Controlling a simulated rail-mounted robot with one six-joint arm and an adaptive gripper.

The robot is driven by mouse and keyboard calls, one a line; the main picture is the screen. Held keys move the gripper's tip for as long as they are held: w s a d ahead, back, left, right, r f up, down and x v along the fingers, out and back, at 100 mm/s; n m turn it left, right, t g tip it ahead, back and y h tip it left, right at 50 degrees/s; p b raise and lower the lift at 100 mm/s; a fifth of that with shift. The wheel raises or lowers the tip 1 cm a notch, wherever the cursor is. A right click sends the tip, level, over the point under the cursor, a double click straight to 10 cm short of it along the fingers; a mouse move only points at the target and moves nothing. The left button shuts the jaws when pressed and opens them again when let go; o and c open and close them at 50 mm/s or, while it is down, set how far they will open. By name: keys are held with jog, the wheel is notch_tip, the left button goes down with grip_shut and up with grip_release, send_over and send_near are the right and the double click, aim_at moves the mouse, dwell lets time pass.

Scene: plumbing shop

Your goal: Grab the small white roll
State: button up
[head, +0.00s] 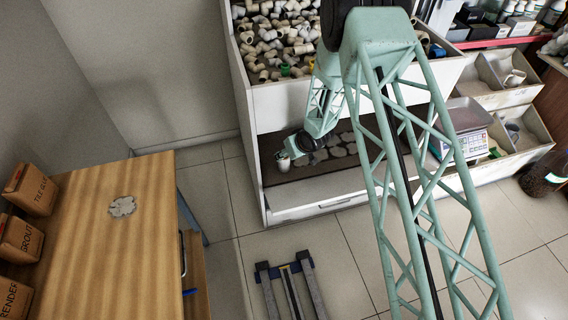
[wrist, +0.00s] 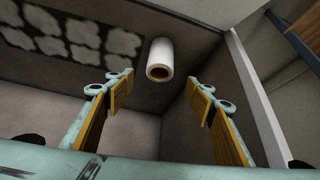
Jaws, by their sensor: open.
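The small white roll (wrist: 160,57) shows in the wrist view, ahead of my gripper (wrist: 158,88) and between the lines of its two fingers. The fingers are spread open, with nothing between them, and the roll lies beyond the fingertips. Its brown core end faces the camera. In the head view the roll (head: 283,161) is a small pale shape at the left end of the dark shelf (head: 290,174), just left of my gripper. My gripper's fingers are too small to make out there.
Flat pale patches (wrist: 80,40) lie on the shelf beside the roll. A white side wall (wrist: 250,95) stands close to the right finger. A bin of pipe fittings (head: 275,40) is above the shelf. A wooden table (head: 100,240) with boxes stands at the left.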

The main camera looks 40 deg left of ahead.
aim_at(287, 159)
jog(key=shift+b+x, duration=0.4)
jog(key=shift+x, duration=2.15)
jog(key=shift+b+x, duration=0.8)
jog(key=shift+x, duration=1.75)
jog(key=shift+d+f, duration=0.1)
jog(key=c, duration=1)
